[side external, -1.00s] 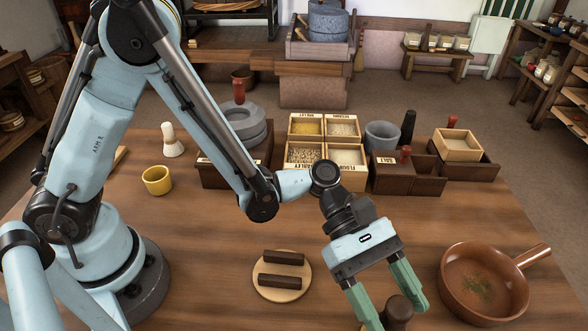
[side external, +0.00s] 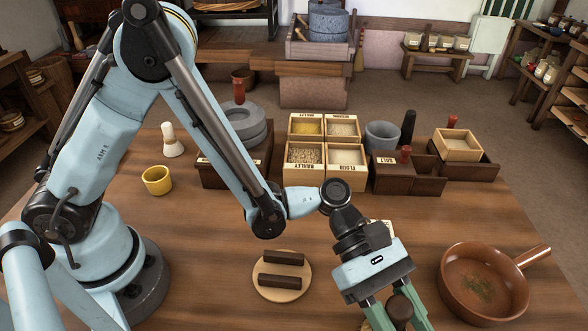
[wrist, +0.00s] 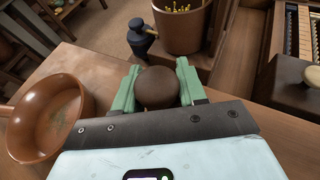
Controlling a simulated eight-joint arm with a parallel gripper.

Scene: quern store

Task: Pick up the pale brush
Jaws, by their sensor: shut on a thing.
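The pale brush (side external: 172,140) stands upright at the left of the table, with a light handle and a flared whitish lower part. It is far from my gripper (wrist: 156,78) and out of the wrist view. My gripper is at the front of the table, shut on a dark brown round-topped thing (side external: 400,307). In the wrist view its rounded top (wrist: 158,88) sits between the two green fingers. The lower part of this thing and the fingertips are cut off or hidden in the side view.
A yellow cup (side external: 157,180) stands just in front of the pale brush. A brown pan (side external: 460,262) is right of my gripper. A round board (side external: 282,296) with two dark bars lies left of it. Grain boxes (side external: 305,156) stand behind. My arm passes between gripper and brush.

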